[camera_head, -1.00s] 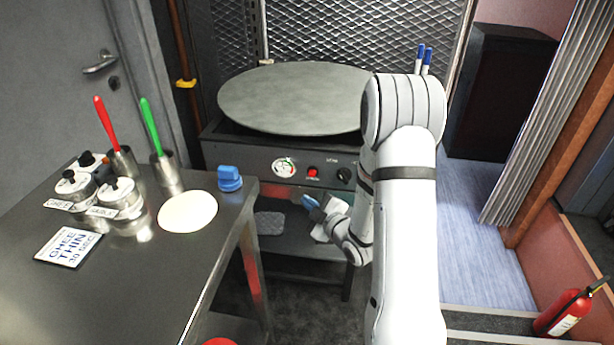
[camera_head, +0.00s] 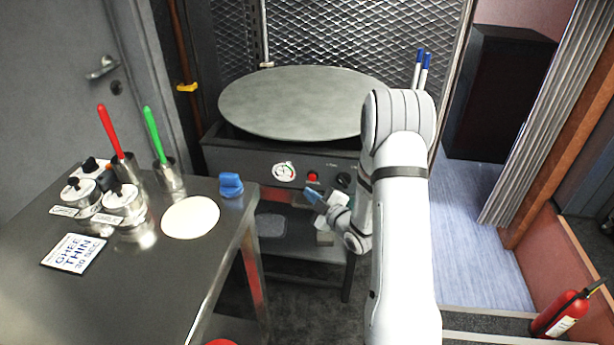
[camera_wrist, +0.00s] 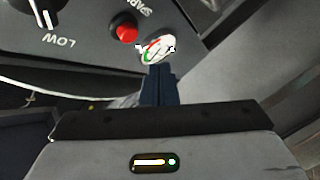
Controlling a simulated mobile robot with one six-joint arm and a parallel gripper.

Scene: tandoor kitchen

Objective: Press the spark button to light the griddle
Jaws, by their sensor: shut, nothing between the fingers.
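The red spark button (camera_head: 312,176) sits on the dark front panel of the griddle unit (camera_head: 235,160), between a round gauge (camera_head: 284,171) and a black knob (camera_head: 343,180). The wrist view shows the red button (camera_wrist: 126,33) beside part of the word SPARK, with the gauge (camera_wrist: 158,50) and the knob (camera_wrist: 45,12) marked LOW. The round griddle plate (camera_head: 300,103) lies on top. My gripper (camera_head: 312,193) is just below the button, in front of the panel. In the wrist view its dark fingers (camera_wrist: 158,72) are together and empty, ending near the gauge, apart from the button.
A steel table (camera_head: 150,290) at left holds a dough disc (camera_head: 190,217), a blue-handled tool (camera_head: 231,186), jars and cups with red and green handles. A shelf (camera_head: 300,247) lies under the griddle. A fire extinguisher (camera_head: 567,312) stands at lower right.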

